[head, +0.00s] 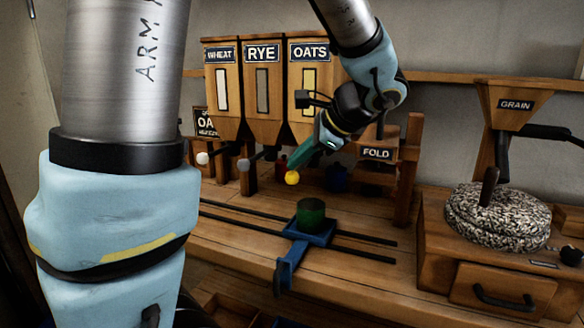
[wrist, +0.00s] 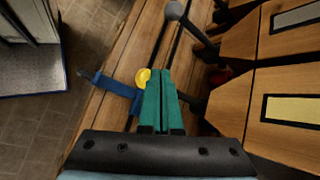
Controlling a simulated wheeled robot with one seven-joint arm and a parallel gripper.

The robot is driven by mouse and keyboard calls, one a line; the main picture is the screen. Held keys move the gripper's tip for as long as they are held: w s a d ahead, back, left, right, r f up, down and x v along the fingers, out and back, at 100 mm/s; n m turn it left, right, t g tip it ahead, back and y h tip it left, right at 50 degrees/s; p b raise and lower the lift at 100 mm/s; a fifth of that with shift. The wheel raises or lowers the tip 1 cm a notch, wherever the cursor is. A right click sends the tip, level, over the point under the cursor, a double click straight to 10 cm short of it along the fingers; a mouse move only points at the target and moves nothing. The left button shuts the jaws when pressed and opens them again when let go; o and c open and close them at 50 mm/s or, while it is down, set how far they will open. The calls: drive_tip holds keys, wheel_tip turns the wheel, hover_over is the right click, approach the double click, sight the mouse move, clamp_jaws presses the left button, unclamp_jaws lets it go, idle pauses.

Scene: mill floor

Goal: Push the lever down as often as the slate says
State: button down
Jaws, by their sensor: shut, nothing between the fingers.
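The slate (head: 203,122) stands at the left, partly hidden by my arm; only "OA" and small text show, and I cannot read a number. The oats hopper (head: 309,80) has a lever ending in a yellow knob (head: 292,177), which sticks out towards the front. My gripper (head: 297,166) is shut and empty, its green fingers pointing down just by the yellow knob. In the wrist view the yellow knob (wrist: 142,77) lies immediately left of the fingertips (wrist: 166,74); I cannot tell whether they touch.
A green cup (head: 311,215) stands on a blue carriage (head: 288,262) on dark rails below the knob. The rye hopper (head: 263,85) and wheat hopper (head: 224,80) have grey (head: 243,164) and white (head: 202,158) knobs. A "FOLD" sign (head: 376,153) and a millstone (head: 497,217) stand right.

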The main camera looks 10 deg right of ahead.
sight(297, 174)
drive_tip(key=shift+f+b, duration=1.35)
drive_tip(key=shift+f, duration=0.5)
idle(1.3)
drive_tip(key=shift+r, duration=0.1)
idle(0.5)
drive_tip(key=shift+r+p, duration=2.5)
drive_tip(key=shift+r, duration=0.45)
wheel_tip(297, 174, up, 5)
drive_tip(key=p, duration=0.4)
